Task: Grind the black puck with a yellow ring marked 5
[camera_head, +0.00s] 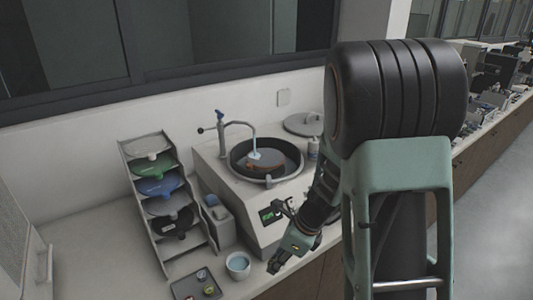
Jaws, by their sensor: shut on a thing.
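My gripper (274,267) is low at the front edge of the counter, to the right of the white cup. It is shut on a small dark thing, too small here for a ring or number to be read. A dark tray (180,289) at the counter's front holds small round pucks, one with a yellowish mark (202,274); no numbers are legible. The grinding machine (215,175) stands behind my gripper.
A white cup with bluish liquid (238,265) stands between the tray and my gripper. A slanted rack (152,190) of coloured discs and a grey box (220,220) stand left of the machine. A round lid (303,124) and a bottle (313,148) are behind it. My arm hides the right side.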

